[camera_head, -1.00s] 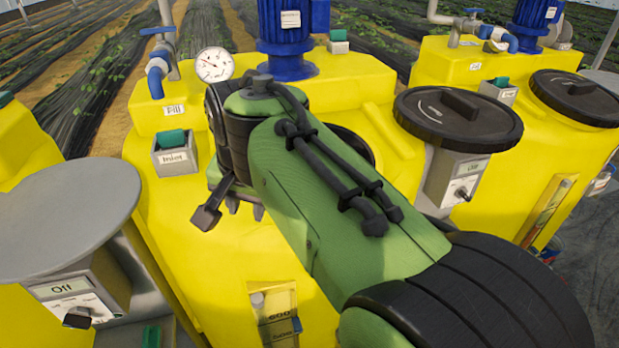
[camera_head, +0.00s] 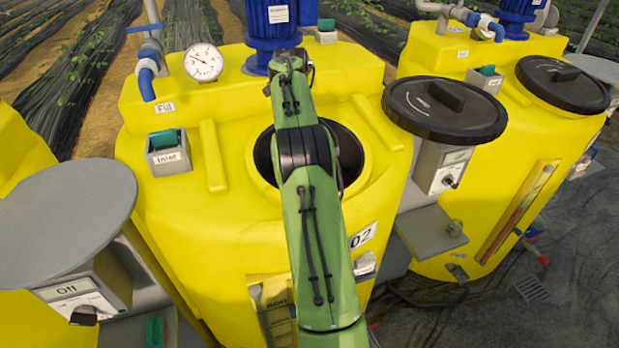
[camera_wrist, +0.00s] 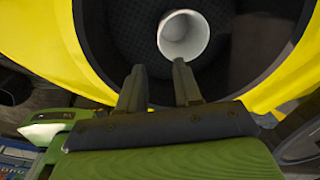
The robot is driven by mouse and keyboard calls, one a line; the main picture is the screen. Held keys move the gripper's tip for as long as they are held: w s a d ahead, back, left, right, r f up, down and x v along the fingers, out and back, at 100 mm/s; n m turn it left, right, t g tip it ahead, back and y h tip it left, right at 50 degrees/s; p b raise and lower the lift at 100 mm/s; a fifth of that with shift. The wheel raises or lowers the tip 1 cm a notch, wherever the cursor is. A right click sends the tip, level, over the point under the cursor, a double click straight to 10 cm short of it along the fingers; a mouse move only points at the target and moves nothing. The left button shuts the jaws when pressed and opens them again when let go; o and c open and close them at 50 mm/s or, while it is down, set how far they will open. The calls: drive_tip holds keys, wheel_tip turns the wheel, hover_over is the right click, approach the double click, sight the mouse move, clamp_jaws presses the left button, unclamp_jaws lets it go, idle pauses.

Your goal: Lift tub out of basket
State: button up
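The tub (camera_wrist: 184,36) is a white round cup-like vessel in the wrist view, seen from above with its open mouth towards me. It sits inside the dark mesh basket (camera_wrist: 120,30) within the yellow tank's round opening. My gripper (camera_wrist: 158,82) is open and empty, its two dark fingers apart and just short of the tub's near rim in the picture; I cannot tell the height gap. In the head view my green arm reaches over the tank opening (camera_head: 350,158) and hides the tub and my gripper.
A black lid (camera_head: 444,110) lies to the right. A grey round plate (camera_head: 65,215) stands at the left.

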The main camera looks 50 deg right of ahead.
drive_tip(key=f, duration=0.4)
drive_tip(key=f+b, duration=0.1)
drive_tip(key=f, duration=0.4)
drive_tip(key=d+f, duration=0.1)
drive_tip(key=f, duration=0.3)
drive_tip(key=shift+s+f, duration=0.1)
drive_tip(key=shift+f, duration=0.15)
drive_tip(key=shift+d+f, duration=0.15)
drive_tip(key=shift+f, duration=0.25)
clamp_jaws()
